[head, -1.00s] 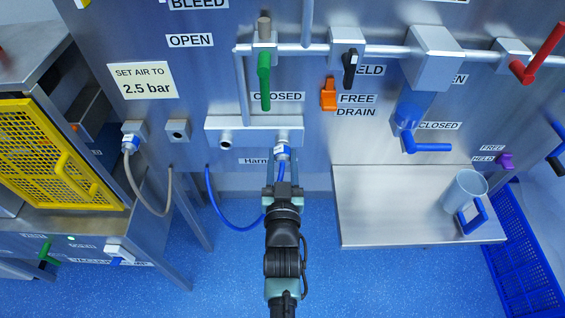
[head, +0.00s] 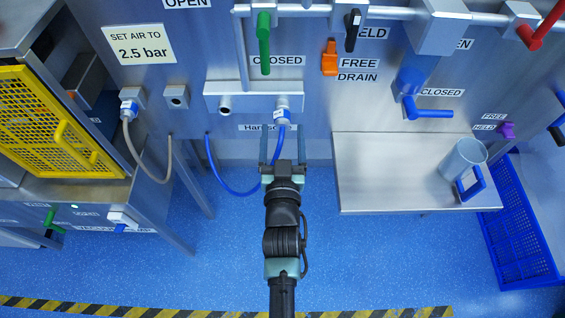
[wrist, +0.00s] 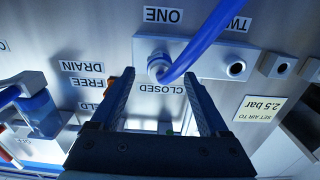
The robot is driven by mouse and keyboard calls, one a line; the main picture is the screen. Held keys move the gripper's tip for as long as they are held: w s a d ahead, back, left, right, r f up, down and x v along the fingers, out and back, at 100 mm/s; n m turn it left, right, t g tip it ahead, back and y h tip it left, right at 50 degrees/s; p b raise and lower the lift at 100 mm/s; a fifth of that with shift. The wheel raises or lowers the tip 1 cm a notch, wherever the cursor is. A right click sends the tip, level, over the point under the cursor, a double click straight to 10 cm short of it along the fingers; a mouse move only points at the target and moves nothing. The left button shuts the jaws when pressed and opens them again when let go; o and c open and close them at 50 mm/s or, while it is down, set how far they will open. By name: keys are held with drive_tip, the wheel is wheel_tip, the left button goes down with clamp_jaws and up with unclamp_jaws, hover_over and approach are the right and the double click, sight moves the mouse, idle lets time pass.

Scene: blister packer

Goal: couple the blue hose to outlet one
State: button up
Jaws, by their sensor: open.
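The blue hose (head: 218,181) hangs in a loop below the steel outlet block (head: 242,98). Its upper end has a pale and blue coupling (head: 282,112) seated at the block's right port. In the wrist view, which is upside down, the hose (wrist: 196,42) meets the port (wrist: 158,66) beside the label ONE (wrist: 163,15). My gripper (head: 273,138) is open and empty just below the coupling, and its fingers (wrist: 158,78) look clear of it. Whether the coupling is fully locked cannot be seen.
Outlet two (wrist: 236,69) is bare. A grey hose (head: 147,172) hangs from a fitting at the left. A steel shelf (head: 385,185) with a jug (head: 462,160) stands at the right. Blue floor (head: 205,260) is open behind my gripper.

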drive_tip(key=s, duration=0.9)
drive_tip(key=shift+s, duration=0.4)
drive_tip(key=w+r+t+p, duration=0.15)
drive_tip(key=w+r, duration=0.25)
drive_tip(key=r, duration=1.3)
drive_tip(key=w+r+t, duration=0.3)
drive_tip(key=r, duration=1.4)
drive_tip(key=s+r+t, duration=0.1)
drive_tip(key=s+r, duration=0.3)
drive_tip(key=r, duration=0.4)
drive_tip(key=s+r+t+p, duration=0.1)
drive_tip(key=s+r, duration=0.3)
drive_tip(key=r, duration=0.4)
drive_tip(key=s+r+t, duration=0.3)
drive_tip(key=s+r, duration=0.1)
drive_tip(key=r, duration=0.5)
drive_tip(key=shift+w, duration=0.1)
